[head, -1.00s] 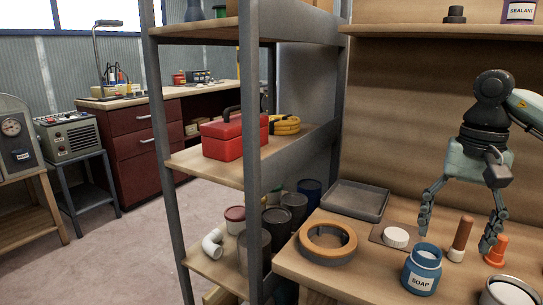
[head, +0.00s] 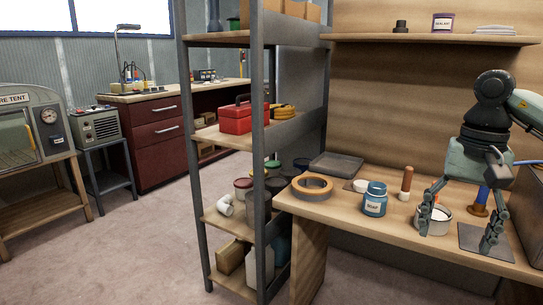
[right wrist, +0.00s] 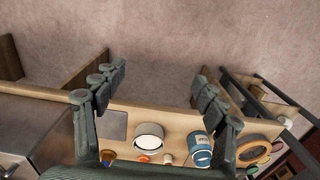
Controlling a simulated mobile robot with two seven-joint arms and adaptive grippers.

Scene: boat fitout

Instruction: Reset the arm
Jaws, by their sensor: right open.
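My right gripper (head: 462,236) hangs at the right of the head view, in front of the wooden workbench (head: 335,207). Its fingers are spread wide with nothing between them, and they partly cover a white-rimmed can (head: 440,219). In the right wrist view both fingers (right wrist: 155,92) show apart, above the bench edge and floor, holding nothing. My left gripper is not in view.
On the bench are a blue soap jar (head: 374,200), a tape ring (head: 312,187), a brown-handled tool (head: 406,183) and a grey tray (head: 336,165). A metal-post shelf (head: 259,150) stands left of the bench. Open floor (head: 140,240) lies further left.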

